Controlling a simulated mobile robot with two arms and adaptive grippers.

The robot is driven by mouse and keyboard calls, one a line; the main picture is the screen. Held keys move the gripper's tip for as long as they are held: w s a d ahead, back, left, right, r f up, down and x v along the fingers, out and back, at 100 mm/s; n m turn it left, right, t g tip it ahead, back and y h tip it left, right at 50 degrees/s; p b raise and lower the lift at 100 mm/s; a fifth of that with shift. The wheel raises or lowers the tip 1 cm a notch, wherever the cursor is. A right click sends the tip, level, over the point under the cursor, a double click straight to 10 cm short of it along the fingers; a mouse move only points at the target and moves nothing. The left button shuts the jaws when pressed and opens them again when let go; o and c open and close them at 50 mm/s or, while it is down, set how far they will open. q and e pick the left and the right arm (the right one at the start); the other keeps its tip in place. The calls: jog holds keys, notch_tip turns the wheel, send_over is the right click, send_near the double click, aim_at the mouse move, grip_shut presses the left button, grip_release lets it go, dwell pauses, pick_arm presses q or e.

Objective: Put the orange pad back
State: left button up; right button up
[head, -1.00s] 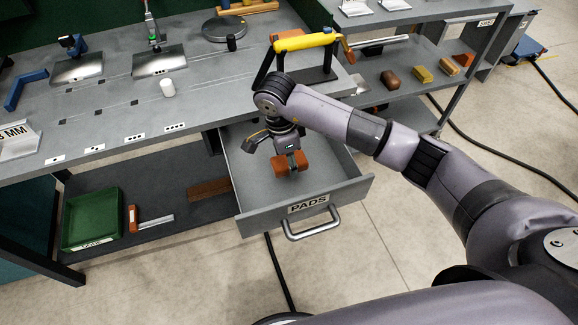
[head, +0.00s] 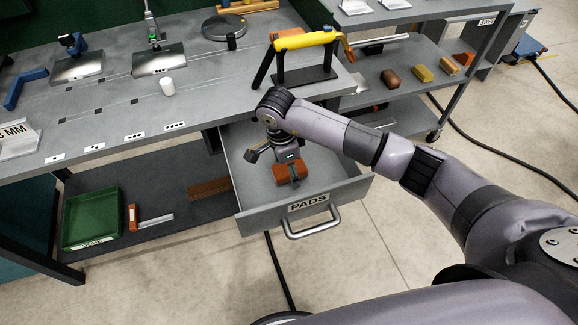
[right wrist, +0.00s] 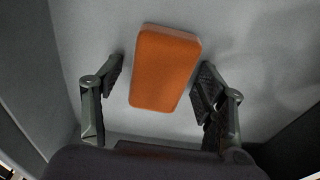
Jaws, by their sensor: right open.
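The orange pad (head: 291,174) lies in the open drawer labelled PADS (head: 340,188). In the right wrist view the pad (right wrist: 166,70) rests on the grey drawer floor, between my two spread fingers, with clear gaps on both sides. My right gripper (head: 284,158) is open and empty, over the drawer and just behind the pad in the head view. My left gripper is not in view.
The drawer handle (head: 312,226) faces me. A yellow-handled tool on a black stand (head: 306,42) is on the bench above. A green DONE tray (head: 90,218) sits on the lower shelf. Several blocks lie on the right shelf (head: 440,60).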

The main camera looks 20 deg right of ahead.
aim_at(284, 169)
jog(key=shift+r, duration=0.1)
jog(key=shift+r, duration=0.25)
notch_tip(284, 169, up, 12)
jog(key=a+b, duration=0.1)
jog(key=shift+a+f, duration=0.25)
jog(key=shift+c, duration=0.6)
dwell(0.6)
